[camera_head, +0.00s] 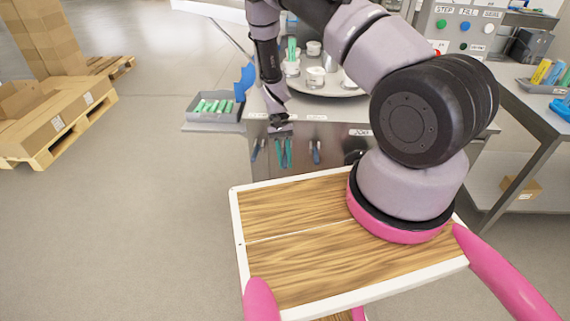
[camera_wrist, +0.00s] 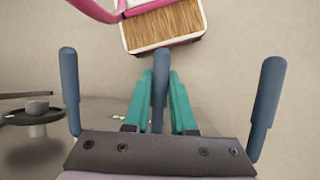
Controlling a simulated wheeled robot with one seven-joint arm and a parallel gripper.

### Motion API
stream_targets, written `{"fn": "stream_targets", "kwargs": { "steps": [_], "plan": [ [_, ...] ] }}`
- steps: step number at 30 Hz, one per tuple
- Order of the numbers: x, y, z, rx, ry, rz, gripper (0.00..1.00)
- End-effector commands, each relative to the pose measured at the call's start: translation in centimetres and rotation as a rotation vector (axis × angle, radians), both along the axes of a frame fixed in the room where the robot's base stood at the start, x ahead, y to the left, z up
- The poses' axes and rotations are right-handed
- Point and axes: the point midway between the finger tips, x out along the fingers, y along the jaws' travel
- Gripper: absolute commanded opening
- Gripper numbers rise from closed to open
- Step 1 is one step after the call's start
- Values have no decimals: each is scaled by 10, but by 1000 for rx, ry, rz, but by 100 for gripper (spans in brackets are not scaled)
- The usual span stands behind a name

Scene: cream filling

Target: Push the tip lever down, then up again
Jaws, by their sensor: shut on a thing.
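Three blue levers stand out in a row at the front of the steel cabinet (camera_head: 340,150). The left lever (camera_head: 254,150) and right lever (camera_head: 315,152) show in the head view. In the wrist view are the middle lever (camera_wrist: 160,78) and the two outer ones, left (camera_wrist: 70,85) and right (camera_wrist: 267,95). My gripper (camera_head: 284,152) has teal fingers, shut on the middle lever, one on each side (camera_wrist: 160,102). The middle lever's end sticks out beyond the fingertips. Its base is hidden behind the dark gripper plate. The lever labels are too small to read.
A round grey tray (camera_head: 335,92) with white cups stands on the cabinet top. A grey bin (camera_head: 214,108) of green pieces sits at the left. A button panel (camera_head: 462,32) is behind, a side table stands right.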

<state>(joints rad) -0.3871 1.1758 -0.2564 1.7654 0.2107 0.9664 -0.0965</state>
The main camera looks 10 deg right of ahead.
Motion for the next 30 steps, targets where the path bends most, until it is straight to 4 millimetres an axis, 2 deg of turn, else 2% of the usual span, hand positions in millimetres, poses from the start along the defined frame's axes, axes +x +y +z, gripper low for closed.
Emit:
{"fn": "stream_targets", "kwargs": {
  "steps": [17, 18, 20, 30],
  "plan": [
    [1, -1, 3, 11, 33, 0, 0],
    [1, -1, 3, 11, 33, 0, 31],
    [1, -1, 3, 11, 33, 0, 53],
    [2, 0, 4, 11, 32, 0, 53]
  ]
}}
